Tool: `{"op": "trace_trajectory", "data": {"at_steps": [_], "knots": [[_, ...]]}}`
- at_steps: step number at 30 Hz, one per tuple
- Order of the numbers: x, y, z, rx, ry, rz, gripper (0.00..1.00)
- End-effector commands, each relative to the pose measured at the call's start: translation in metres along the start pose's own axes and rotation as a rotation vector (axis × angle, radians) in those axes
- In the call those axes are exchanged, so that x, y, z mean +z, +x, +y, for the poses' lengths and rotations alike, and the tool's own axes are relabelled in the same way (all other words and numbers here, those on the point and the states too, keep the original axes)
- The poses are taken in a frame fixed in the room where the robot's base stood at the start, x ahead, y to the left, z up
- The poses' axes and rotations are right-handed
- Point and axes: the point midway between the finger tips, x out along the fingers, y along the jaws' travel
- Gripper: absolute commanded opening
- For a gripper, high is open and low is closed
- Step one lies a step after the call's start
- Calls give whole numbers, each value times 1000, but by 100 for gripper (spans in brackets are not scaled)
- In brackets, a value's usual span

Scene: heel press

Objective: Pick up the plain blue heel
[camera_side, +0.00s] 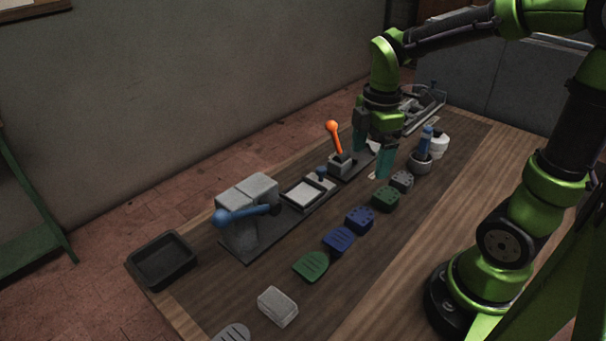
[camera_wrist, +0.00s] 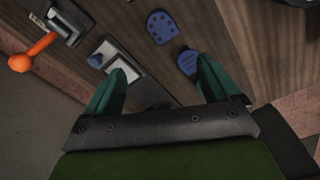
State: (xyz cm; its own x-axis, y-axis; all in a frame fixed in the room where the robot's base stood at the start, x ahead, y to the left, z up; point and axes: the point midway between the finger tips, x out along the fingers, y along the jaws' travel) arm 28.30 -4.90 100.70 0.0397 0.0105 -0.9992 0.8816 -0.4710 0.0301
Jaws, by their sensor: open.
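My gripper (camera_side: 374,150) is open and empty, held above the table in the side view. In the wrist view my gripper (camera_wrist: 160,66) shows two teal fingers spread apart.
Green heels (camera_side: 310,266) (camera_side: 386,199) and a grey heel (camera_side: 402,180) share the row. A black tray (camera_side: 162,280) sits at the left corner.

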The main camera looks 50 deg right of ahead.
Motion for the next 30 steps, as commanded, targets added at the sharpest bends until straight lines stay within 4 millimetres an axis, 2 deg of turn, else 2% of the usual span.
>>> {"op": "trace_trajectory", "data": {"at_steps": [3, 6, 11, 14, 24, 30], "knots": [[3, -3, 2, -21, -230, -19, 89], [4, -5, 1, -30, -361, -23, 89], [4, 1, -1, -39, -446, -22, 89], [5, 15, -2, -43, -451, -22, 89], [6, 88, -5, -43, -448, -21, 89], [7, 110, -4, -39, -447, -21, 89]]}}
